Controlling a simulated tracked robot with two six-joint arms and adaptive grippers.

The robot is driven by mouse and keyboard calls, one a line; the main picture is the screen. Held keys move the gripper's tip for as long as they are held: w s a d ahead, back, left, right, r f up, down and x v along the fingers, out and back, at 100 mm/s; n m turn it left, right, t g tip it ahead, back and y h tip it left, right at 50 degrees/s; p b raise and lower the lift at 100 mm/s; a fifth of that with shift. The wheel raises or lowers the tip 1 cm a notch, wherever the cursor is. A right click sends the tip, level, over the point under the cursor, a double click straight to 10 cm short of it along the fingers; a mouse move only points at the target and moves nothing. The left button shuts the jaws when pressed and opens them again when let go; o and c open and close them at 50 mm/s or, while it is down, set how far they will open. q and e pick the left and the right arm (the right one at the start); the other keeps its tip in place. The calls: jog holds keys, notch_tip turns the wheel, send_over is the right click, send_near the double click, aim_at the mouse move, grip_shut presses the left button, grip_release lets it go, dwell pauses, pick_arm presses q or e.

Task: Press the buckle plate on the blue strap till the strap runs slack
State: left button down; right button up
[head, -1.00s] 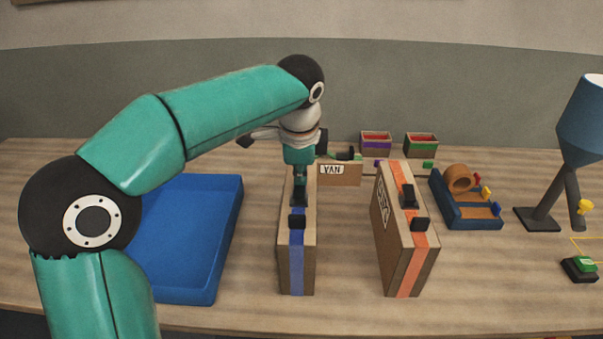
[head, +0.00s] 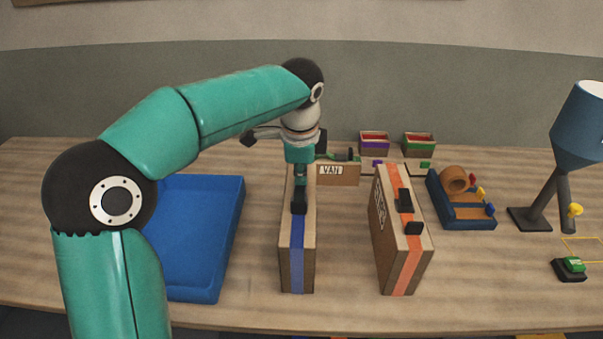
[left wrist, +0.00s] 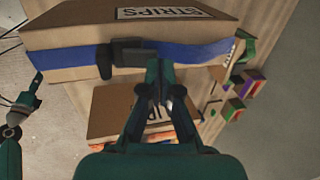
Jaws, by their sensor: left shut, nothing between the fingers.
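A tall cardboard box (head: 285,252) stands on the table with a blue strap (head: 297,255) around it. In the left wrist view, the strap (left wrist: 70,57) carries a black buckle (left wrist: 130,53) with a black plate (left wrist: 104,62) at its left side. My left gripper (head: 299,205) is shut and empty over the box top and hides part of the buckle area. In the left wrist view its fingertips (left wrist: 158,72) are close beside the buckle; I cannot tell whether they touch. Beyond them the strap bows at the right end of the box. My right gripper (left wrist: 22,108) shows partly at the left edge.
A box with an orange strap (head: 405,268) stands to the right. A blue tray (head: 228,225) lies left. Behind are a VAN box (head: 336,174) and small bins (head: 419,146). A blue holder (head: 465,215), lamp (head: 578,130) and green button (head: 573,264) are right.

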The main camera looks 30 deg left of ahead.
aim_at(301, 192)
dwell(0.3)
pick_arm(q)
jog(key=p+v, duration=0.4)
jog(key=v, duration=0.1)
jog(key=shift+d, duration=0.1)
jog(key=v, duration=0.9)
jog(key=shift+s+d, duration=0.2)
jog(key=shift+s, duration=0.15)
jog(key=shift+f, duration=0.25)
